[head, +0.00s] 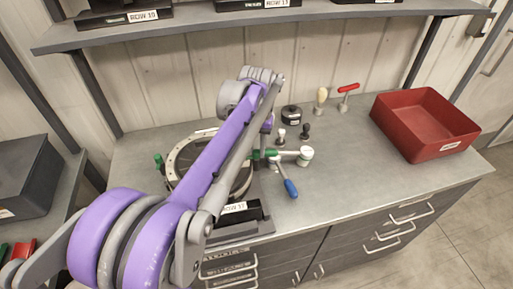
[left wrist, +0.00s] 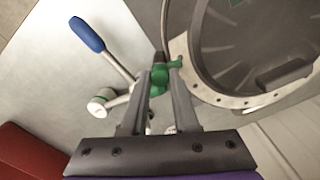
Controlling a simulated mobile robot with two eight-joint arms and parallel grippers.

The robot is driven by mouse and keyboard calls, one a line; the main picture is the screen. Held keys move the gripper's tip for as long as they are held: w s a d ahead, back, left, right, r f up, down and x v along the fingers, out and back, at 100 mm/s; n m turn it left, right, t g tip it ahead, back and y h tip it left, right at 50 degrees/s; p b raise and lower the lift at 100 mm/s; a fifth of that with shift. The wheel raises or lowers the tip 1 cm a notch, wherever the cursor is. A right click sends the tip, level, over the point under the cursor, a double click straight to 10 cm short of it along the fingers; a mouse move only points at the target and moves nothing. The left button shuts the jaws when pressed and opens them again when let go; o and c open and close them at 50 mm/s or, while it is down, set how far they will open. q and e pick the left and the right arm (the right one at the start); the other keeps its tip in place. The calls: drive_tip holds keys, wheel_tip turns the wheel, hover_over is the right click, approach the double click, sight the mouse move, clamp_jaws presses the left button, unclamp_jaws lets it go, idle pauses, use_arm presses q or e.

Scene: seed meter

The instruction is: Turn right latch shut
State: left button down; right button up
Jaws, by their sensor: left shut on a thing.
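The seed meter, a round housing with a pale ring (head: 178,158), stands on the bench, partly hidden by my left arm. A green latch (head: 158,161) sits at its left edge. The right green latch (head: 271,153) is at its right edge; it also shows in the left wrist view (left wrist: 160,74) beside the pale flange (left wrist: 181,48). My left gripper (left wrist: 163,71) is shut on this right latch, one finger on each side. In the head view the fingers are mostly hidden behind my arm. Whether the latch is fully turned I cannot tell. My right gripper is not in view.
A blue-handled tool (head: 290,187) and a white cap with a green band (head: 305,156) lie close to the right of the latch. Small knobs, a black round part (head: 291,115) and a red T-handle (head: 348,88) stand behind. A red bin (head: 424,122) is at right.

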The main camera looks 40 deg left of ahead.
sight(256, 151)
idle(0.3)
use_arm(q)
drive_tip(key=c, duration=0.7)
unclamp_jaws()
wheel_tip(256, 151, up, 11)
drive_tip(key=shift+f+p, duration=0.1)
drive_tip(key=shift+p, duration=0.25)
